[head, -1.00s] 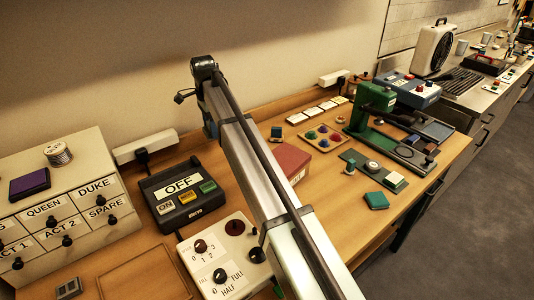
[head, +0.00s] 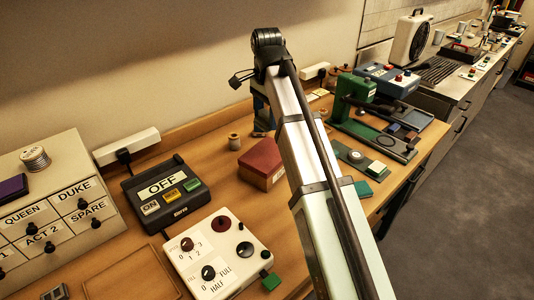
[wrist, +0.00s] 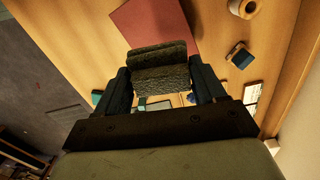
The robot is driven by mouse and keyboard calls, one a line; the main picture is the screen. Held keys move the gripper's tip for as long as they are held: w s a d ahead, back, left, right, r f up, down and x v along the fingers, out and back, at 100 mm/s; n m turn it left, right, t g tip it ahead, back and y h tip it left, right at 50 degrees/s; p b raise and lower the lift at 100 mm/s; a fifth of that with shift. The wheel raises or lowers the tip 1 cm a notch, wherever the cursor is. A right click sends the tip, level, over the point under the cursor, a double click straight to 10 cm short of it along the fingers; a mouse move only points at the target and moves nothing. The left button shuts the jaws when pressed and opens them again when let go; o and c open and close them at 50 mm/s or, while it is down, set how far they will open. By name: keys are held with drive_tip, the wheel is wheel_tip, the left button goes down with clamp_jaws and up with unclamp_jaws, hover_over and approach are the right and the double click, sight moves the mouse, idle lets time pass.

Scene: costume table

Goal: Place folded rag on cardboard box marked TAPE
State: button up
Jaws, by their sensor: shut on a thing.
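My gripper (wrist: 161,84) is shut on a dark olive-grey folded rag (wrist: 158,51), gripped between its two dark fingers in the wrist view. The rag is held in the air. In the head view my arm hides the rag and most of the gripper. A flat-topped red box (head: 262,160) stands on the table just left of my arm; its red top also shows in the wrist view (wrist: 150,22), beyond the rag and partly behind it. No TAPE lettering is readable on it, and no other box marked TAPE shows.
A spool (head: 234,141) stands behind the red box. A black OFF control box (head: 165,196) and a white dial panel (head: 217,255) lie to the left. A green press (head: 362,105) stands to the right. A drawer cabinet (head: 40,190) is at the far left.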

sight(267, 153)
drive_tip(key=shift+s+n, duration=0.15)
drive_tip(key=shift+n, duration=0.25)
drive_tip(key=shift+f, duration=5)
drive_tip(key=shift+f, duration=0.15)
drive_tip(key=o, duration=1)
drive_tip(key=shift+r, duration=3.95)
